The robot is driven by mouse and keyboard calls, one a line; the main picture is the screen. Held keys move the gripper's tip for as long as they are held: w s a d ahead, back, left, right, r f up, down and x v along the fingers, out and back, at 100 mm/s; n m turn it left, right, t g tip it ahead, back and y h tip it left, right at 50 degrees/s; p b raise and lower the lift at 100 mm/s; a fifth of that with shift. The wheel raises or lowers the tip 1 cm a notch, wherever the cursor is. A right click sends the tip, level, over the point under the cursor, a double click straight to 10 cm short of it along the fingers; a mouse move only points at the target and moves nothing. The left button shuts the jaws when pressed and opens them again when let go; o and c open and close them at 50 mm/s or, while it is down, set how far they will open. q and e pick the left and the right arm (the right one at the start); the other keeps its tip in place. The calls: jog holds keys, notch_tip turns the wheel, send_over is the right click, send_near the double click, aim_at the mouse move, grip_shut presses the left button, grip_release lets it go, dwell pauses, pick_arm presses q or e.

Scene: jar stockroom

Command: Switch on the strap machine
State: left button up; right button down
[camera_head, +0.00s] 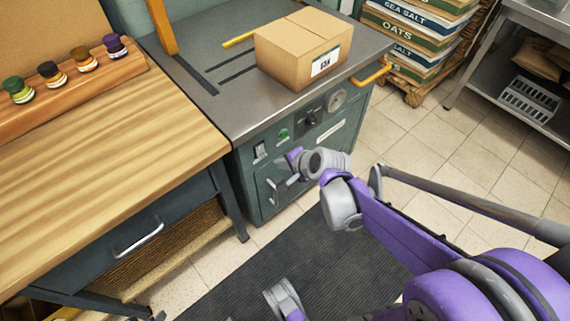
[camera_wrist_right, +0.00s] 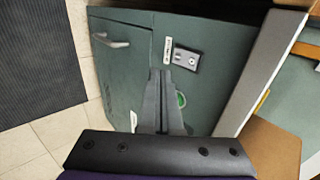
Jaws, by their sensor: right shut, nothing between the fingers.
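The strap machine is a green cabinet with a metal top (camera_head: 229,99). Its front panel carries a small switch plate (camera_head: 260,151), a green button (camera_head: 283,134), a dark knob (camera_head: 310,118) and a round gauge (camera_head: 336,99). My right gripper (camera_head: 279,186) is shut and empty in front of the cabinet, below the switch plate. In the right wrist view its closed fingers (camera_wrist_right: 167,77) end beside the switch plate (camera_wrist_right: 186,58) and partly cover the green button (camera_wrist_right: 181,99). I cannot tell whether they touch the panel.
A cardboard box (camera_head: 284,58) sits on the machine top. A wooden workbench (camera_head: 95,165) with several small jars stands at left. A door handle (camera_wrist_right: 111,41) shows on the cabinet. Sacks (camera_head: 405,45) are stacked at back right. A dark mat (camera_head: 300,255) covers the floor in front.

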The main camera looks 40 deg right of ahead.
aim_at(261, 153)
pick_arm(q)
jog(key=shift+w+f+b, duration=0.2)
jog(key=shift+f+b, duration=0.85)
jog(key=shift+f, duration=0.55)
pick_arm(e)
jog(key=w+f, duration=0.3)
jog(key=w, duration=0.4)
jog(key=shift+a+f, duration=0.25)
jog(key=shift+f, duration=0.1)
jog(key=shift+w+f, duration=0.1)
jog(key=shift+w, duration=0.05)
pick_arm(q)
jog(key=shift+r, duration=0.1)
jog(key=shift+s+r+p, duration=0.1)
jog(key=shift+r+p, duration=0.5)
pick_arm(e)
jog(key=shift+r, duration=0.85)
